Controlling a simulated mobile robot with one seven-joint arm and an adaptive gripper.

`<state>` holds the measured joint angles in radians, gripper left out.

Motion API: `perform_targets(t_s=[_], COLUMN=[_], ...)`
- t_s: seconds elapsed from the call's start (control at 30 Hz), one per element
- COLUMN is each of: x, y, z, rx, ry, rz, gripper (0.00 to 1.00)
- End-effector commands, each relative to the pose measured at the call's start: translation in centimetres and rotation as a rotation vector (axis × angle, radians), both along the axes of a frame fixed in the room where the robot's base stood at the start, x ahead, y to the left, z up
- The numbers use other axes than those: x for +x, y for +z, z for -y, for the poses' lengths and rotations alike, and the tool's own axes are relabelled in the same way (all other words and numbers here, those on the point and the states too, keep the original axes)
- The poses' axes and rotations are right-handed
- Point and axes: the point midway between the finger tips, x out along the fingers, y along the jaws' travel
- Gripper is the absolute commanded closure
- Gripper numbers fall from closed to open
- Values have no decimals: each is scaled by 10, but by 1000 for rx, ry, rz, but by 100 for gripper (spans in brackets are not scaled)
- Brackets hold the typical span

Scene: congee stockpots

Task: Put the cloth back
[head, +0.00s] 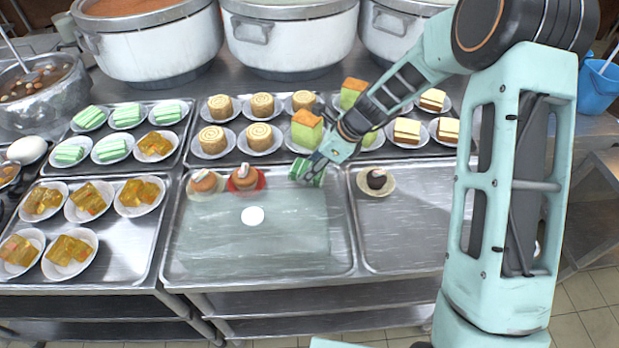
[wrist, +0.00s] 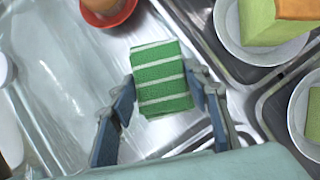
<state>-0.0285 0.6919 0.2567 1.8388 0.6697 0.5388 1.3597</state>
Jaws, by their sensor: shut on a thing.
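A green cloth with white stripes (wrist: 160,78), folded into a small block, sits between the fingers of my gripper (wrist: 162,88) in the wrist view. My gripper (head: 318,170) is shut on it. In the head view the cloth (head: 299,169) is at the back right of the middle tray (head: 343,262), close to the divider with the tray to its right. It is low over the tray; I cannot tell whether it touches the metal. A pale, translucent greenish film (head: 250,240) covers much of the middle tray.
An orange cake on a red dish (head: 246,178) and another pastry (head: 205,181) stand left of the cloth. A white disc (head: 252,215) lies on the film. A dark pastry (head: 376,180) sits in the right tray (head: 400,235), mostly free. Trays of plated cakes lie behind and left.

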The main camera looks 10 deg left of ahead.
Motion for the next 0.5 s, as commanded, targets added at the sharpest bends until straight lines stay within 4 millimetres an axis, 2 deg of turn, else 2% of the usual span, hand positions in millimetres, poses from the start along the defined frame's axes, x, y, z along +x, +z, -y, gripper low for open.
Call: perform_targets(t_s=[0.17,0.33,0.5], x=[0,0,1], y=[-14,-37,-41], z=[0,0,0], rx=[1,1,1], ry=[0,0,2], rz=[-1,0,3], gripper=[79,79,79])
